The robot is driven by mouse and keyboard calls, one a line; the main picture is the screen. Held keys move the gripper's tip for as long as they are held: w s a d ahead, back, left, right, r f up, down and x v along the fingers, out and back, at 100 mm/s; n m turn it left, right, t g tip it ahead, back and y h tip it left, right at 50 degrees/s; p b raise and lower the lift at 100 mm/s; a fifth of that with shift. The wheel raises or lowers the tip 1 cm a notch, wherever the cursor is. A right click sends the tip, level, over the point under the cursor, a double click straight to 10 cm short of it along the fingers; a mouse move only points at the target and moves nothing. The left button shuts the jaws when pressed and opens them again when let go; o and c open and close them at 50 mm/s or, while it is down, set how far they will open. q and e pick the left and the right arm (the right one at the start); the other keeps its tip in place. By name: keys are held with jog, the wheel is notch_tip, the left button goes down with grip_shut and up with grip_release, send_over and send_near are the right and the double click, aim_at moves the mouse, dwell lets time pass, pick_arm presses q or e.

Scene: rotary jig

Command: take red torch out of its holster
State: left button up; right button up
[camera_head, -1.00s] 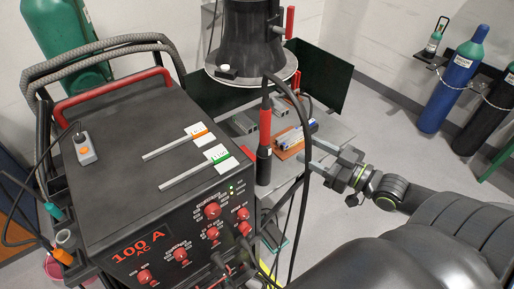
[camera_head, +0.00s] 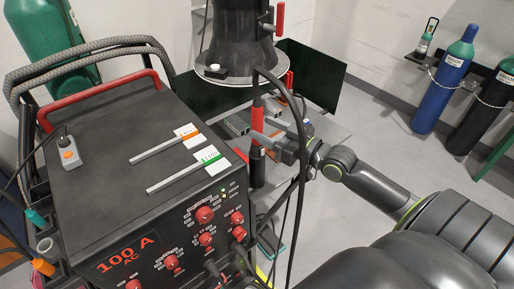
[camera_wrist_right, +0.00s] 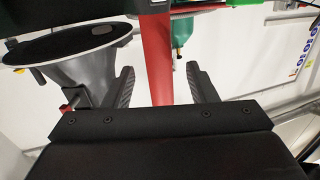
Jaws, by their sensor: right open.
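The red torch (camera_head: 257,116) stands upright beside the right edge of the welding machine. Its lower end goes down into a dark upright tube, seemingly the holster (camera_head: 257,174). My right gripper (camera_head: 262,139) is at the torch, reaching in from the right, with its jaws open. In the right wrist view the torch shows as a red bar (camera_wrist_right: 157,60) between the two separated fingers (camera_wrist_right: 160,88), with gaps on both sides. No firm contact shows. My left gripper is in neither view.
The welding machine (camera_head: 110,165) fills the left, with two labelled rods on top. A black cable (camera_head: 302,150) hangs close by my right gripper. A dark round-based stand (camera_head: 238,45) is behind. Blue and black cylinders (camera_head: 445,85) stand at the far right; the floor before them is clear.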

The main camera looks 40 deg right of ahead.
jog(key=shift+x, duration=2.7)
jog(key=shift+s+f, duration=0.1)
jog(key=shift+f, duration=0.05)
jog(key=shift+c, duration=0.5)
jog(key=c, duration=1)
